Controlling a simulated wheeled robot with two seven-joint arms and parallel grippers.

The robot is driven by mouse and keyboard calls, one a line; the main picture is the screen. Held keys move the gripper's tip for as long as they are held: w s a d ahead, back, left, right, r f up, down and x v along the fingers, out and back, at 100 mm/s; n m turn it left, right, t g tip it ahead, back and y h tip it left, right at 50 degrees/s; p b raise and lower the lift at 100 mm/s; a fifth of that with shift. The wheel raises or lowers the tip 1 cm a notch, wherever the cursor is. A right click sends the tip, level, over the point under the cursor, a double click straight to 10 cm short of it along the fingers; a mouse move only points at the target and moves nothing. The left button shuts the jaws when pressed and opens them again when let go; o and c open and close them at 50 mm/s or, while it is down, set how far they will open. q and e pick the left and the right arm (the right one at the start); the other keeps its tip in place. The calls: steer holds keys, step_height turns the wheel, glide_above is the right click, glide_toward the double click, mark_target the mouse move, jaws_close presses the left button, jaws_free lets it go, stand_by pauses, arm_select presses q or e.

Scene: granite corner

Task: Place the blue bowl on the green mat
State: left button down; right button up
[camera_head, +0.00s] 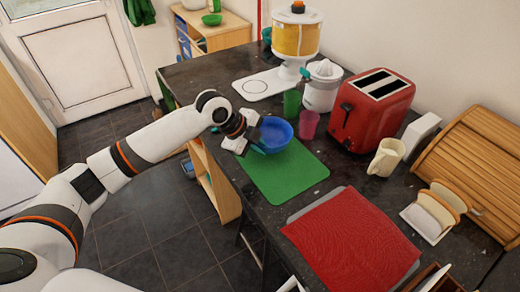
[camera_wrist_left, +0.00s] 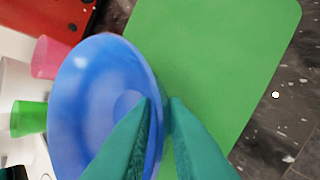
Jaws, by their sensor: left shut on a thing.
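The blue bowl (camera_head: 274,136) is at the far end of the green mat (camera_head: 285,178) in the head view, overlapping its far edge. My left gripper (camera_head: 251,145) is shut on the bowl's near-left rim. In the left wrist view the teal fingertips (camera_wrist_left: 159,105) pinch the rim of the bowl (camera_wrist_left: 95,90), and the mat (camera_wrist_left: 215,60) lies beside and behind it. The bowl looks slightly tilted; I cannot tell whether it touches the mat.
A green cup (camera_head: 292,103) and a pink cup (camera_head: 309,124) stand close behind the bowl. A red toaster (camera_head: 372,110), a juicer (camera_head: 322,86) and a cream mug (camera_head: 386,157) stand farther right. A red cloth (camera_head: 352,240) lies nearer. The mat's near part is clear.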

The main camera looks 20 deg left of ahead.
arm_select(q)
steer(key=shift+f, duration=0.9)
arm_select(e)
steer(key=shift+s+d+r, duration=0.15)
steer(key=shift+s+d, duration=0.1)
steer(key=shift+d, duration=0.1)
arm_select(q)
steer(key=c, duration=1.4)
jaws_free()
steer(key=shift+f, duration=0.1)
steer(key=shift+c, duration=0.2)
arm_select(e)
steer(key=shift+a, duration=0.15)
arm_select(q)
steer(key=shift+s+a+r, duration=0.1)
steer(key=shift+a+r, duration=0.05)
steer(key=shift+r, duration=0.2)
steer(key=b+v, duration=0.1)
steer(key=v, duration=1)
steer(key=shift+r, duration=0.25)
arm_select(e)
steer(key=shift+w+f, duration=0.1)
steer(key=shift+f, duration=0.6)
